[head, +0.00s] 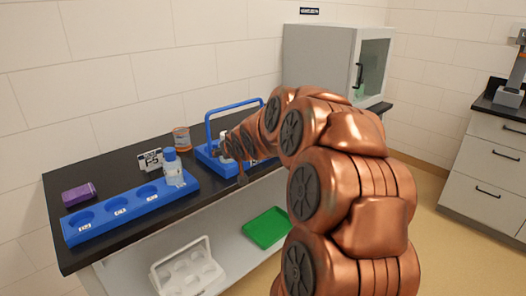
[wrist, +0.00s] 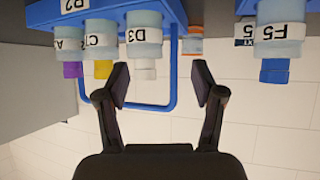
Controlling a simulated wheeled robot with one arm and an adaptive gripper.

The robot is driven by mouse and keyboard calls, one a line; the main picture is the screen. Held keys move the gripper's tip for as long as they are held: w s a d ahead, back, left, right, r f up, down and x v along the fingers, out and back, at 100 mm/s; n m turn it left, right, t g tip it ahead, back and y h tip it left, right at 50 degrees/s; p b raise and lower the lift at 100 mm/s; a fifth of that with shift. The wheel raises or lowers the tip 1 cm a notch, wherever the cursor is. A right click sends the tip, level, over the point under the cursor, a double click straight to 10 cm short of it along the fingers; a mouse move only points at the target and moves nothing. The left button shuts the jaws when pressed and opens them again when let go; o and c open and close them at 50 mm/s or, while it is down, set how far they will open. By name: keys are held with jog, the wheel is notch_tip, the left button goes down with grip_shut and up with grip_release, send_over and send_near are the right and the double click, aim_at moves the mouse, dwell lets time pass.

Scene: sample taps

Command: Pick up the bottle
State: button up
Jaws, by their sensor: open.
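The wrist view is upside down. It shows several bottles hanging from a blue carrier (wrist: 200,12): bottle D3 (wrist: 144,32) with a white cap, one (wrist: 101,35) with a yellow cap, and one (wrist: 69,42) with a purple cap. Bottle F5 (wrist: 279,35), with a blue cap, is at the right; in the head view a blue-capped bottle (head: 173,172) stands upright in the long blue rack (head: 117,212). My gripper (wrist: 160,84) is open and empty. D3's white cap shows between its fingers, left of centre; I cannot tell the depth. In the head view my gripper is at the carrier, partly hidden by my arm.
The carrier's tall blue handle (head: 207,130) rises close to my gripper. A green tray (head: 267,229) and white rack (head: 187,270) are below. A grey cabinet (head: 315,70) stands behind.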

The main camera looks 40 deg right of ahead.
jog(key=w+d+m+t+h+b, duration=0.1)
jog(key=d+t+h+b, duration=0.15)
jog(key=d, duration=0.75)
jog(key=w+d+t+h+b, duration=0.1)
jog(key=d+t+b, duration=0.15)
jog(key=d, duration=0.75)
jog(key=shift+d+r+p+x, duration=0.15)
jog(key=shift+p+x, duration=0.15)
jog(key=shift+x, duration=1.35)
jog(key=shift+d+r+p+x, duration=0.15)
jog(key=shift+p+x, duration=0.15)
jog(key=shift+x, duration=1.35)
jog(key=shift+w+d+r, duration=0.1)
jog(key=shift+w+d, duration=0.05)
jog(key=shift+w, duration=0.25)
jog(key=shift+c, duration=0.3)
grip_shut()
